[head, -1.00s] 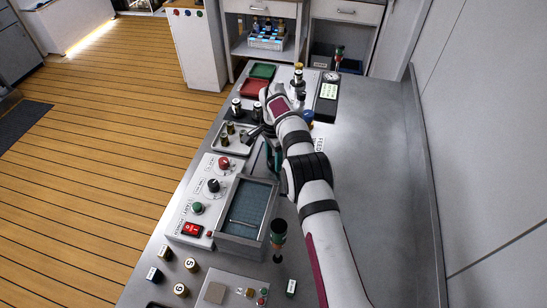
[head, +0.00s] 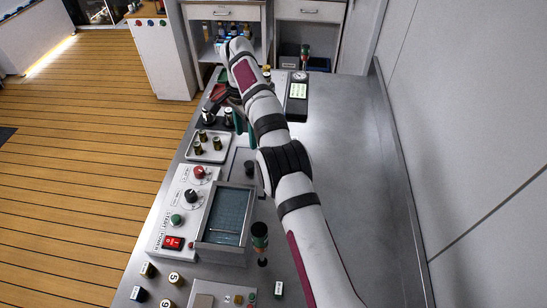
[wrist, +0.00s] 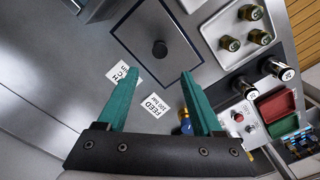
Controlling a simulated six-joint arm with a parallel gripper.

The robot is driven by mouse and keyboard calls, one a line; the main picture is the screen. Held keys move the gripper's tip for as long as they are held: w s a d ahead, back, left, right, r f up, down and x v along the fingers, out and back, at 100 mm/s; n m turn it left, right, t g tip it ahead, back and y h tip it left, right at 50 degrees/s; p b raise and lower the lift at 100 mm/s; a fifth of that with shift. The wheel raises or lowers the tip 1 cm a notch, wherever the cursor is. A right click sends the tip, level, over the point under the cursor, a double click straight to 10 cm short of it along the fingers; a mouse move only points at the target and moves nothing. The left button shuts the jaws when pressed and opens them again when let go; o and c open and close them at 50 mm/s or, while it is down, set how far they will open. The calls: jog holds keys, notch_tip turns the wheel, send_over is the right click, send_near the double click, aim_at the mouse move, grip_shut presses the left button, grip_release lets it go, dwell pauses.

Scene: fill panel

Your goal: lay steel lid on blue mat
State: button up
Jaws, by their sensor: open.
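The steel lid is a flat dark-grey square plate with a black knob, lying on the steel bench; it shows in the wrist view (wrist: 140,32) and, partly behind my arm, in the head view (head: 238,169). My gripper (wrist: 160,74) is open and empty, with its green fingers spread. In the wrist view the lid's knob lies just past the fingertips, in line with the gap between them. In the head view my gripper (head: 245,129) is mostly hidden by my arm, on the far side of the lid. I cannot make out a blue mat.
A white tray (head: 190,154) with several small brass-and-green pieces lies left of the lid. A control panel with knobs (head: 157,239) and an open blue-grey tank (head: 228,215) are nearer. Red (wrist: 275,103) and green (wrist: 284,127) trays lie at the far end. The bench's right side is clear.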

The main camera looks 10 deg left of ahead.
jog(key=s+d+r+n, duration=0.2)
jog(key=s+d+r, duration=0.9)
jog(key=d+r, duration=0.25)
jog(key=s+d+f, duration=0.1)
jog(key=s+d, duration=0.1)
jog(key=s, duration=0.7)
jog(key=s+d+f+n+y, duration=0.1)
jog(key=s+d+f, duration=0.1)
jog(key=s, duration=0.7)
jog(key=s+d+f, duration=0.2)
jog(key=s+d, duration=0.1)
jog(key=s, duration=0.7)
jog(key=shift+f+y, duration=0.2)
jog(key=shift+y, duration=0.2)
